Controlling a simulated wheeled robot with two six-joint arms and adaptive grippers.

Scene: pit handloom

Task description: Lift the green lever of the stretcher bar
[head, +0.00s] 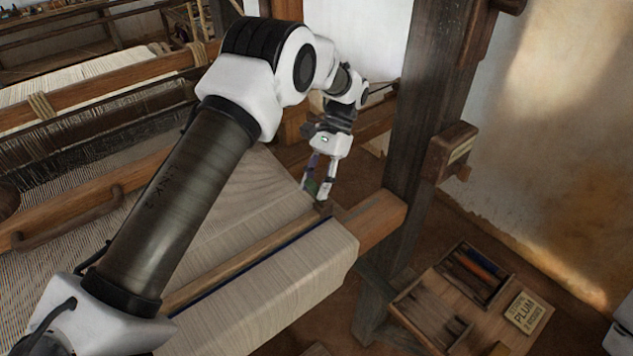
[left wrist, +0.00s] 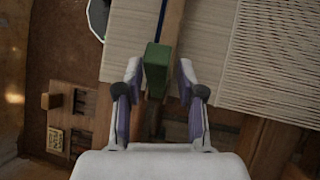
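The green lever (left wrist: 157,62) shows in the left wrist view as a block at the end of the wooden stretcher bar (left wrist: 173,28). In the head view the bar (head: 240,257) runs along the cream cloth beside a dark blue stripe. My left gripper (head: 318,190) points down at the bar's far right end. In the left wrist view my left gripper (left wrist: 160,75) is open, one finger on each side of the lever, with visible gaps. In the head view the fingers mostly hide the lever. My right gripper is not in view.
A dark upright post (head: 423,120) stands right of the left gripper, with a small wooden box (head: 450,152) on it. Woven cloth (head: 285,290) spreads below the bar.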

